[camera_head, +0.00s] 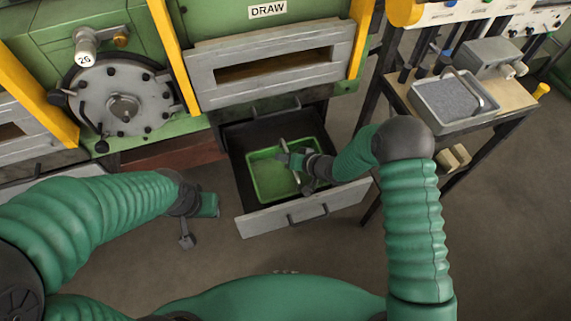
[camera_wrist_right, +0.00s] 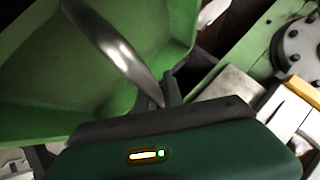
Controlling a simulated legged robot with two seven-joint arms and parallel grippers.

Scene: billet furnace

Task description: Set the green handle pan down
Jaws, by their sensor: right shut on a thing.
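The green pan (camera_head: 265,179) with a curved metal handle is within the open drawer under the DRAW furnace opening. My right gripper (camera_head: 291,160) reaches over the pan from the right and is shut on its handle. In the right wrist view the green pan (camera_wrist_right: 60,95) fills the upper left, and its shiny handle (camera_wrist_right: 115,48) runs down to my gripper. I cannot tell whether the pan touches the drawer floor. My left gripper (camera_head: 196,217) hangs over the floor left of the drawer, apart from the pan; its jaws are unclear.
The dark drawer (camera_head: 236,142) has a grey front panel (camera_head: 333,203). A grey tray (camera_head: 428,96) of grainy grey material, with its own handle, stands on the bench at right. A round bolted hatch (camera_head: 123,105) is at left.

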